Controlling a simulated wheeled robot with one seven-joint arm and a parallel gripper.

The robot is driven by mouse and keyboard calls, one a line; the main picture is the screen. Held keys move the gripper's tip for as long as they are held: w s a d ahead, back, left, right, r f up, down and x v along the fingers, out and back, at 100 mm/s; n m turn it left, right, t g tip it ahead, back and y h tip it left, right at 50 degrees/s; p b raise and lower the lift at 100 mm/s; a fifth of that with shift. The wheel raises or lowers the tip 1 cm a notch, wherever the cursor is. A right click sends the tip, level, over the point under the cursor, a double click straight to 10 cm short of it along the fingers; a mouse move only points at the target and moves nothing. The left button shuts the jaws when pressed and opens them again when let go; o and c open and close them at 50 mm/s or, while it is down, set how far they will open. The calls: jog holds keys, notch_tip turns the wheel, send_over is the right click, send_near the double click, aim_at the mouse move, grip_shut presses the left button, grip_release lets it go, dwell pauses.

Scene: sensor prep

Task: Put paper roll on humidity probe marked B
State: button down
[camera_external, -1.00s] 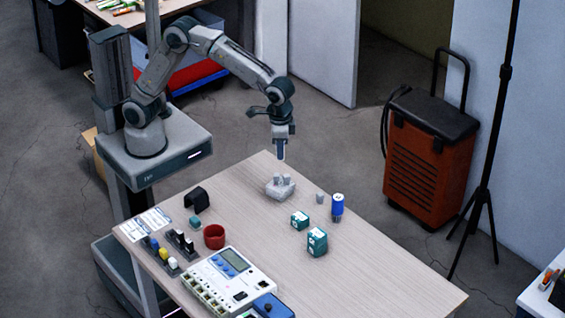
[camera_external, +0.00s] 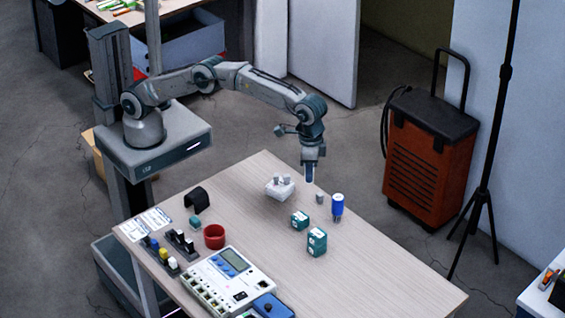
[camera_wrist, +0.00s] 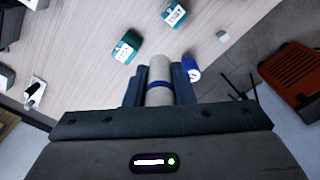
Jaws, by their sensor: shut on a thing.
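My gripper (camera_external: 309,176) hangs above the far right part of the table, pointing down. In the wrist view, my gripper (camera_wrist: 159,85) is shut on a pale beige cylinder (camera_wrist: 160,70), which looks like the paper roll, with a blue band near its lower end. A blue cylinder with a pale top (camera_external: 337,207) stands on the table to the right of and below my gripper. It also shows just right of the fingers in the wrist view (camera_wrist: 190,68). I cannot read a mark B anywhere, so I cannot tell which thing is the humidity probe.
Two teal boxes (camera_external: 317,242) (camera_external: 300,220), a small grey cylinder (camera_external: 320,198) and a white block with two studs (camera_external: 280,188) stand nearby. A red cup (camera_external: 214,236), racks of capped pieces (camera_external: 163,257) and a device with a screen (camera_external: 228,283) fill the left front.

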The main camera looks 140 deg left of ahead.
jog(key=a+f+p, duration=0.2)
jog(key=a, duration=0.1)
jog(key=w+a+f+p, duration=0.1)
jog(key=a+f+p, duration=0.1)
jog(key=a+p, duration=0.1)
jog(key=a+f+p, duration=0.2)
jog(key=a, duration=0.2)
jog(key=shift+w+a+p, duration=0.3)
jog(key=shift+w+p, duration=0.05)
jog(key=shift+w, duration=0.05)
jog(key=shift+f+p, duration=0.35)
jog(key=shift+f, duration=1.9)
jog(key=shift+f, duration=0.2)
jog(key=c, duration=1.2)
grip_release()
jog(key=shift+c, duration=0.2)
